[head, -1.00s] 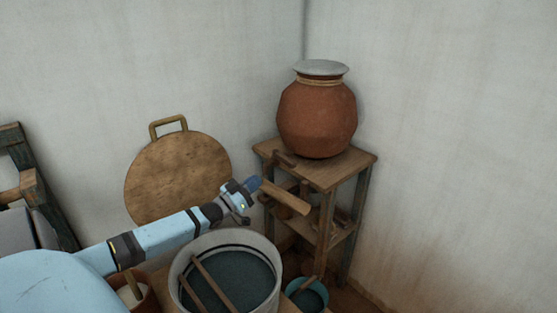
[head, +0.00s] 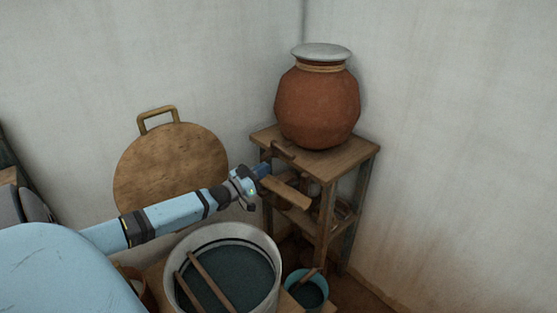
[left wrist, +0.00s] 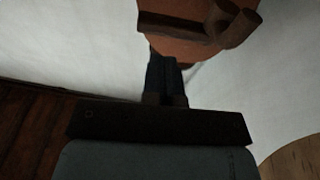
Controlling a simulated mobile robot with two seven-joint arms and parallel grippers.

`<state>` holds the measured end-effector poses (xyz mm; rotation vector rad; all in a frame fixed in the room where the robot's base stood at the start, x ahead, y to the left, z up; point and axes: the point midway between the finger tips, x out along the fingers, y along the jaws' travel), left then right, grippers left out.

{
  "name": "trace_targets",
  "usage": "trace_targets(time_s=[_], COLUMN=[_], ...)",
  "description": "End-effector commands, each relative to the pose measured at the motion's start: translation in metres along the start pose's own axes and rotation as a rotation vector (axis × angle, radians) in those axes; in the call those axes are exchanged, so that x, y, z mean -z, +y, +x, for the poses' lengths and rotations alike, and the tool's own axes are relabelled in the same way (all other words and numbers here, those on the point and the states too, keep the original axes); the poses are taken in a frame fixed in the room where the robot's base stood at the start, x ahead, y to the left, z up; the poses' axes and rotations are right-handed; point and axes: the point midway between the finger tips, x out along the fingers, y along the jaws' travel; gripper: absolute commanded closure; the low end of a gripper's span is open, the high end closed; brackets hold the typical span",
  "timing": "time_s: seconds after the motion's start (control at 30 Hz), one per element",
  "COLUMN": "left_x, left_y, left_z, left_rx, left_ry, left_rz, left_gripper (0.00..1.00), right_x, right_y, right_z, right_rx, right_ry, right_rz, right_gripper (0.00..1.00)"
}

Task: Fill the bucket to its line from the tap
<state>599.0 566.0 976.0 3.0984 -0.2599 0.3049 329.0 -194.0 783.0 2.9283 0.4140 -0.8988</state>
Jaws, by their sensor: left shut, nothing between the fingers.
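A large pale bucket (head: 273,250) stands low in the head view, with a dark surface inside and a dark line around its inner wall. A brown tap (head: 281,151) juts from the lower front of a round clay pot (head: 318,105) on a wooden stand. The tap also shows at the top of the left wrist view (left wrist: 190,28). My left gripper (head: 262,170) is shut and empty, just below and left of the tap in the head view. Its fingertips (left wrist: 166,65) show below the tap in the wrist view; I cannot tell whether they touch it. My right gripper is not in view.
The wooden stand (head: 343,162) is in the corner, with a wooden piece (head: 287,191) sticking out under the tap. Two sticks (head: 212,280) lie across the large bucket. A small teal bucket (head: 292,279) stands right of it. A round board (head: 170,165) leans on the wall.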

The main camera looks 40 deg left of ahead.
Motion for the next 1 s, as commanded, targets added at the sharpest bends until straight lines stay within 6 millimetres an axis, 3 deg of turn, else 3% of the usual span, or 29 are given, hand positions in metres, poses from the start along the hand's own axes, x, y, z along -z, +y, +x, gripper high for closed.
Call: trace_targets(time_s=[0.2, 0.4, 1.0], left_x=[0.002, 0.001, -0.002], left_y=[0.000, 0.000, 0.002], left_z=[0.037, 0.057, 0.071], left_rx=[0.000, 0.000, 0.000], left_ry=[0.002, 0.001, 0.001], left_rz=[0.001, 0.001, 0.000], left_gripper=[1.00, 1.00, 1.00], right_x=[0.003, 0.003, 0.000], right_y=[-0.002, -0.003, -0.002], right_z=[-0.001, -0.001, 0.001], right_rx=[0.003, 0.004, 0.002], right_ry=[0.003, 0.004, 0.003], right_rz=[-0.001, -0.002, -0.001], right_gripper=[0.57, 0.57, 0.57])
